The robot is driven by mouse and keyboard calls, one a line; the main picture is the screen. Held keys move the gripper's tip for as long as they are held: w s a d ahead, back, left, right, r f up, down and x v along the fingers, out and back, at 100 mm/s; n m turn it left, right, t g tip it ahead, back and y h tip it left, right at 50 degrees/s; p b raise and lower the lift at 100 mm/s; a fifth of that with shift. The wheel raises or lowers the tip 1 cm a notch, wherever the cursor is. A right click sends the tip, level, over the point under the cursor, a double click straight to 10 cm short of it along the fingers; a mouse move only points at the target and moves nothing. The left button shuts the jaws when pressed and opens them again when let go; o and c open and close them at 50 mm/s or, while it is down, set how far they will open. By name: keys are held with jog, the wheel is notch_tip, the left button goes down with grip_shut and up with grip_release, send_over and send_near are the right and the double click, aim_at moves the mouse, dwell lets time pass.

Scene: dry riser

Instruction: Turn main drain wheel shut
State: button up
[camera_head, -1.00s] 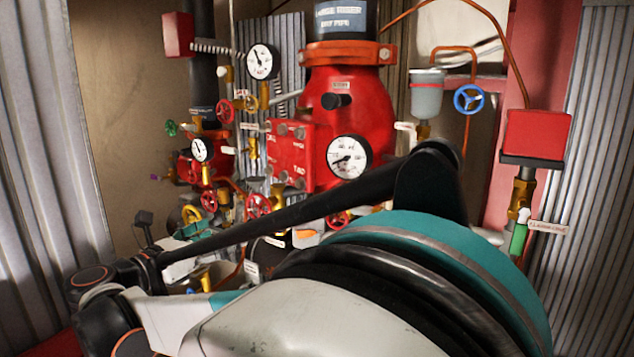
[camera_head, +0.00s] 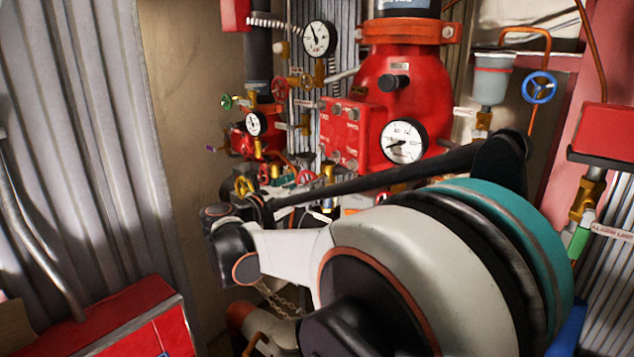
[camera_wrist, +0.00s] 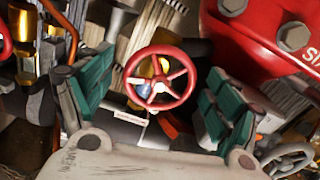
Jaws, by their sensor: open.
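A red spoked handwheel (camera_wrist: 160,78) sits in the middle of the wrist view, with a small label below it that I cannot read. My gripper (camera_wrist: 157,100) is open, with one teal-padded finger on each side of the wheel. The fingers look apart from the rim; their depth relative to it is hard to judge. In the head view a small red wheel (camera_head: 305,177) shows low among the pipework, beside teal parts that may be my fingers. My arm hides much of that area. I cannot tell for certain which wheel is the main drain.
A large red valve body (camera_head: 385,95) with a pressure gauge (camera_head: 404,141) stands behind my arm. A grey wheel (camera_wrist: 288,160) is at the wrist view's lower right. A red box (camera_head: 130,325) stands lower left.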

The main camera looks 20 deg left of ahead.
jog(key=shift+w+d, duration=0.15)
jog(key=shift+w, duration=0.25)
jog(key=c, duration=1.1)
jog(key=shift+o, duration=0.2)
